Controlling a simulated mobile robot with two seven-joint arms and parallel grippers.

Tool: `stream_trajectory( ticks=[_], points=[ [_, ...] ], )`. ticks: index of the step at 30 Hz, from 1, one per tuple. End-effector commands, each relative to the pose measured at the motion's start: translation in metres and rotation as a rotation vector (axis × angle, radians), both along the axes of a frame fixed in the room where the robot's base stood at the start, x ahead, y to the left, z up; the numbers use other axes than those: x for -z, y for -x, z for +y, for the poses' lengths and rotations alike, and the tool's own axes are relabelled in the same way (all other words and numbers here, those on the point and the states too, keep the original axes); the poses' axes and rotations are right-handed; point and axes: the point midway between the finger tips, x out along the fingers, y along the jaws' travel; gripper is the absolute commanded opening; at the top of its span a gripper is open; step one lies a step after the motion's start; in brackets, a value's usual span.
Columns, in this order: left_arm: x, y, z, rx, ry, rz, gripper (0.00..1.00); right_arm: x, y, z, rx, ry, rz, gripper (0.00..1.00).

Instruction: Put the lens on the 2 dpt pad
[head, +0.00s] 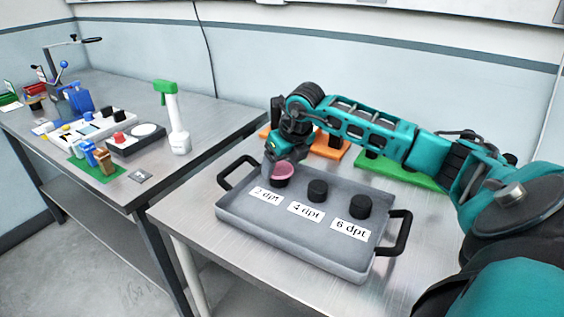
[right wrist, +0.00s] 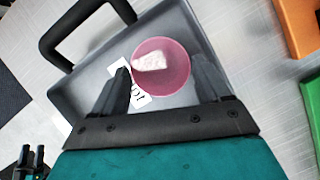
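The round pink lens (head: 283,170) is at the far left of the grey tray (head: 325,245), over the black 2 dpt pad (head: 279,183). The pad shows just below the lens; I cannot tell whether they touch. My right gripper (head: 276,163) reaches down there from the right. In the right wrist view the lens (right wrist: 162,80) sits between the two black fingers (right wrist: 162,78), its edges against them. The 2 dpt label (head: 266,195) lies in front of the pad. My left gripper does not show in the head view.
The 4 dpt pad (head: 317,190) and 6 dpt pad (head: 361,206) stand bare to the right. An orange board (head: 328,147) and a green board (head: 400,172) lie behind the tray. A second table (head: 205,125) with lab items stands left.

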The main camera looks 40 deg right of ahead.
Motion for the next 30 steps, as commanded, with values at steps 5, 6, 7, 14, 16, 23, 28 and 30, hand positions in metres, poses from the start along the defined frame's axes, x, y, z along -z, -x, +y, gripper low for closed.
stream_trajectory(
  ticks=[5, 6, 7, 14, 16, 23, 28, 30],
  points=[
    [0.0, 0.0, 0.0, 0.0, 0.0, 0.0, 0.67, -0.001, 0.0, 0.0, 0.0, 0.0, 0.0, 0.94],
    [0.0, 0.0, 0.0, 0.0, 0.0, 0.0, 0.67, -0.001, 0.0, 0.0, 0.0, 0.0, 0.0, 0.97],
    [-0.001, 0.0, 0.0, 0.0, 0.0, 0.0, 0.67, -0.001, 0.0, 0.0, 0.0, 0.0, 0.0, 0.98],
    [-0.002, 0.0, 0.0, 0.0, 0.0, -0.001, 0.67, -0.002, 0.0, 0.0, 0.0, 0.0, 0.0, 0.98],
    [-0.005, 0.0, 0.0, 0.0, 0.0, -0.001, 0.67, -0.006, 0.0, 0.0, 0.0, 0.0, 0.0, 0.98],
    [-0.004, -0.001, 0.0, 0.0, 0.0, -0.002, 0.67, -0.042, 0.015, 0.0, 0.0, 0.004, -0.004, 0.98],
    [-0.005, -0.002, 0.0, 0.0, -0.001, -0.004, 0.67, -0.076, 0.029, 0.003, 0.0, 0.001, -0.003, 0.98],
    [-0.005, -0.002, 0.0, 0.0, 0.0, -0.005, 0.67, -0.088, 0.034, 0.003, 0.001, 0.002, -0.002, 0.98]
  ],
)
